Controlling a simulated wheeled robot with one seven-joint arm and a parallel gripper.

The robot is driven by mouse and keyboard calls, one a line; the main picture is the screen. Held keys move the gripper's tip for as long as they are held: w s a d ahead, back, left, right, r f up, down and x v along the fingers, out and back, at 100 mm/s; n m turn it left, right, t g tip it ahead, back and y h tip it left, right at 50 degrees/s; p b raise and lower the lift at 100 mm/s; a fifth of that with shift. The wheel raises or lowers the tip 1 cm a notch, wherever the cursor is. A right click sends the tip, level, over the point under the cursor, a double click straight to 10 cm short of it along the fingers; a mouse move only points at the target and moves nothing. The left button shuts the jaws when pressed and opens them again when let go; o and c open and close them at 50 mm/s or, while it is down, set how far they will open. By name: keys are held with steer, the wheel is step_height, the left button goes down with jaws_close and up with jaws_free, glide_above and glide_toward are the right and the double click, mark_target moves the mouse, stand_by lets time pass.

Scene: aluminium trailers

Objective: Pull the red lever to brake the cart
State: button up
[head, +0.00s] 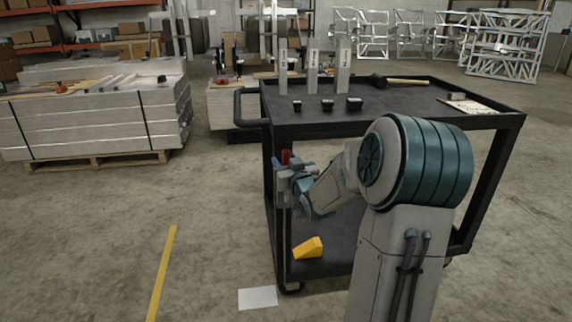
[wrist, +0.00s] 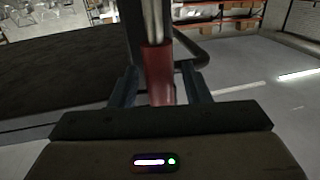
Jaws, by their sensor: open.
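The red lever (head: 285,156) stands upright at the near left corner post of the black cart (head: 400,124). Only its upper part shows in the head view. In the wrist view the red lever (wrist: 157,75) is in the middle, with a grey metal rod beyond it. My gripper (head: 284,164) is at the lever, with one finger on each side of it. In the wrist view my gripper (wrist: 159,82) is open, with gaps between the lever and both fingers. The lower end of the lever is hidden by the gripper body.
The cart's top carries three upright metal profiles (head: 312,72), small black blocks (head: 327,105), a mallet (head: 402,82) and a clipboard (head: 468,106). A yellow wedge (head: 309,248) lies on the lower shelf. Stacked panels (head: 85,118) stand on a pallet at left.

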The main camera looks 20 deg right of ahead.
jaws_close()
